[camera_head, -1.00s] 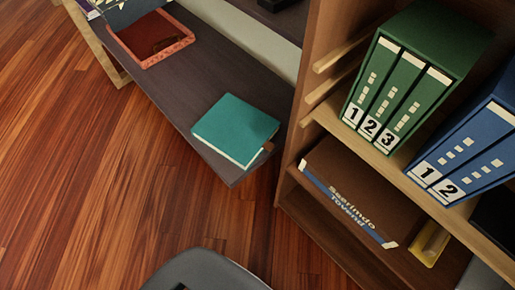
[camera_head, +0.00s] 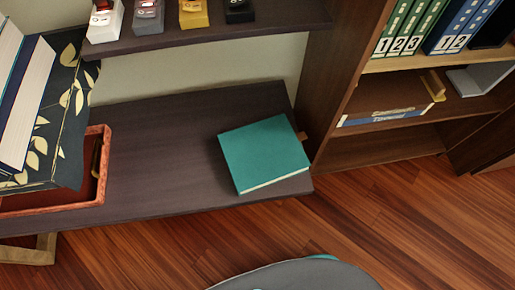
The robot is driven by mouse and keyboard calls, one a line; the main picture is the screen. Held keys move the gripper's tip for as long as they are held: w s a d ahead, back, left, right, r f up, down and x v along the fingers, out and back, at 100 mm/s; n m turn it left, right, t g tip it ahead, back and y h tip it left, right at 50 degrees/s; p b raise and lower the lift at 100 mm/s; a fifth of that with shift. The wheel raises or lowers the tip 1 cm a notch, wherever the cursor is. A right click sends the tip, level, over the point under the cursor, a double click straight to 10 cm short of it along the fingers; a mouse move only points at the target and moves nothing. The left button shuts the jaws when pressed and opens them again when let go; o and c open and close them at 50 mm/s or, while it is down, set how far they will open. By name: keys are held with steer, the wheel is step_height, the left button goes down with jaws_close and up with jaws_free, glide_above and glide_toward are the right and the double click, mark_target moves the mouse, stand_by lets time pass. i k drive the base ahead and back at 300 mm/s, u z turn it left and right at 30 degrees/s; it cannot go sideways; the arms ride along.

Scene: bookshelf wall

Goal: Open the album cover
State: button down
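A teal album (camera_head: 264,153) lies flat and closed near the right end of a low dark shelf board (camera_head: 160,150). My gripper is not in view. Only a grey rounded part of my own body shows at the bottom edge.
A red tray (camera_head: 75,204) and a leaf-patterned box with books (camera_head: 60,120) stand at the left. An upper shelf (camera_head: 200,28) holds small coloured items. A bookcase (camera_head: 345,70) with green binders (camera_head: 412,28) and blue binders (camera_head: 462,25) stands right. The wooden floor (camera_head: 400,225) in front is clear.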

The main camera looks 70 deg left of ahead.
mark_target(256, 153)
steer(key=k, duration=0.95)
steer(key=u, duration=1.5)
